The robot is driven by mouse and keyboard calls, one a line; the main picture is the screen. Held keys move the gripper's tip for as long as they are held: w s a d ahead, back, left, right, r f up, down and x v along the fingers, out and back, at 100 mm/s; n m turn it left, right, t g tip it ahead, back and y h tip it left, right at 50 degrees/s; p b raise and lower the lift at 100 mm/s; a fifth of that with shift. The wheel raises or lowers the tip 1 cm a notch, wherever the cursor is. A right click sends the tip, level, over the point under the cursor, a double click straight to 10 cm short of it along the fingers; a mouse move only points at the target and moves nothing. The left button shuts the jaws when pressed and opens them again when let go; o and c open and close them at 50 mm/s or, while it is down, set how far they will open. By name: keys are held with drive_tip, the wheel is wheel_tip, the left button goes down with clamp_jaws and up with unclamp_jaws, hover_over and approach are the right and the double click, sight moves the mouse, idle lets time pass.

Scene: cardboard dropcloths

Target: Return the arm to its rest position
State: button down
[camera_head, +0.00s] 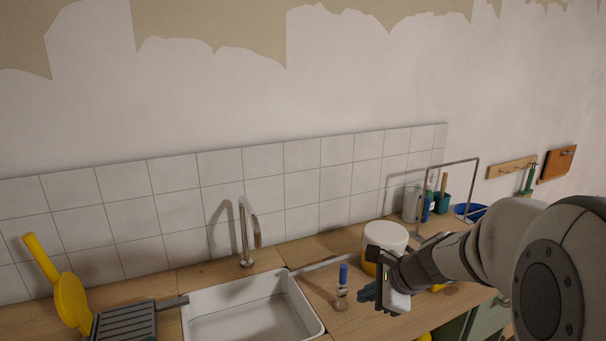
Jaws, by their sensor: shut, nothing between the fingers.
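My arm reaches in from the right edge of the head view, over the right part of the wooden counter. My gripper (368,293) is at its end, pointing left, with its fingers together and nothing held. A white and yellow container (385,239) is behind the gripper and is partly hidden by the arm.
A white sink (255,312) with a metal faucet (246,232) is left of the gripper. A metal frame (447,162) and bottles stand behind the arm. Above the counter is open room.

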drive_tip(key=s+r+n+g+h, duration=0.2)
drive_tip(key=s+n+h, duration=0.3)
drive_tip(key=s+n, duration=1.3)
drive_tip(key=shift+s+r+n+h, duration=0.2)
drive_tip(key=shift+s+n+h, duration=0.1)
drive_tip(key=shift+n, duration=0.3)
drive_tip(key=shift+d, duration=0.1)
